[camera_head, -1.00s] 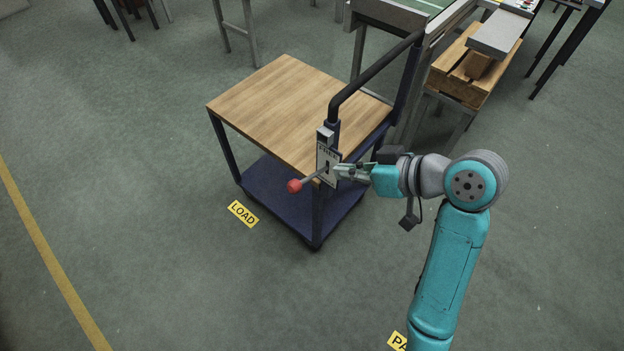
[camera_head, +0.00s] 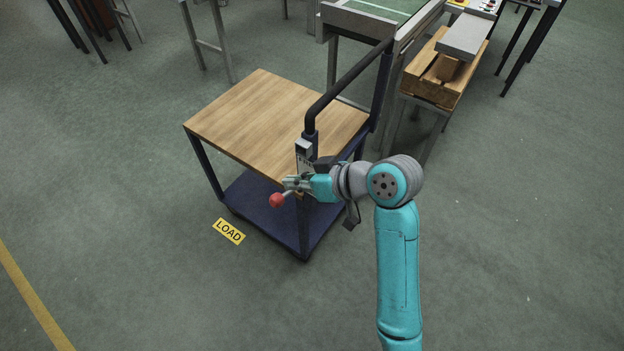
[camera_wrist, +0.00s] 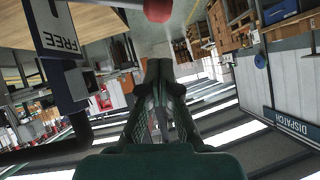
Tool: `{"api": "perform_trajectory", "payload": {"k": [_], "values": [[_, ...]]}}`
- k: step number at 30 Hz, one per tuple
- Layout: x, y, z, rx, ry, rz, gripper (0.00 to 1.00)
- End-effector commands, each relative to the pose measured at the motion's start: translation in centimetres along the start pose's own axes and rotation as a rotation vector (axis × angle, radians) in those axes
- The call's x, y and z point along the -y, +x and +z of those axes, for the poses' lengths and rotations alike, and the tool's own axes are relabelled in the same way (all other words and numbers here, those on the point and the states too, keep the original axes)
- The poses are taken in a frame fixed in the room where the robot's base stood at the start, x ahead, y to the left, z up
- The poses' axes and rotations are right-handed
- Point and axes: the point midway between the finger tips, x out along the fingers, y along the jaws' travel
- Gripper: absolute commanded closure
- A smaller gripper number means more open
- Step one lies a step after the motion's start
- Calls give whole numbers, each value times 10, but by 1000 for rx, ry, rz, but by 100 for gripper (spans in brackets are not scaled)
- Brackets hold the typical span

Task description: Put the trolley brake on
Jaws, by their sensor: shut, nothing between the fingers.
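The trolley has a wooden top (camera_head: 270,112), a dark blue lower deck (camera_head: 262,205) and a dark push handle (camera_head: 345,84). The brake lever ends in a red ball knob (camera_head: 277,200) at the trolley's near corner post. The red knob also shows at the top of the wrist view (camera_wrist: 158,10). A plate marked FREE (camera_wrist: 62,32) is at the upper left there; its other markings cannot be read. My gripper (camera_head: 287,183) is shut and empty, in front of the plate and close beside the lever, just above the knob. Whether it touches the lever is unclear.
A floor label LOAD (camera_head: 229,231) lies left of the trolley. A bench with a wooden crate (camera_head: 440,75) stands behind right. A yellow floor line (camera_head: 30,295) runs at lower left. The floor in front of the trolley is clear.

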Motion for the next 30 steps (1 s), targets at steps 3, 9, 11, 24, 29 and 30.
{"api": "perform_trajectory", "payload": {"k": [3, 9, 11, 24, 29, 30], "values": [[1, 19, 7, 4, 2, -2, 100], [0, 34, 23, 1, 1, 0, 100], [0, 37, 25, 1, 0, 0, 100], [0, 40, 28, 0, -1, 1, 100], [1, 41, 30, 1, -12, 9, 100], [2, 42, 32, 2, -20, 14, 100]]}}
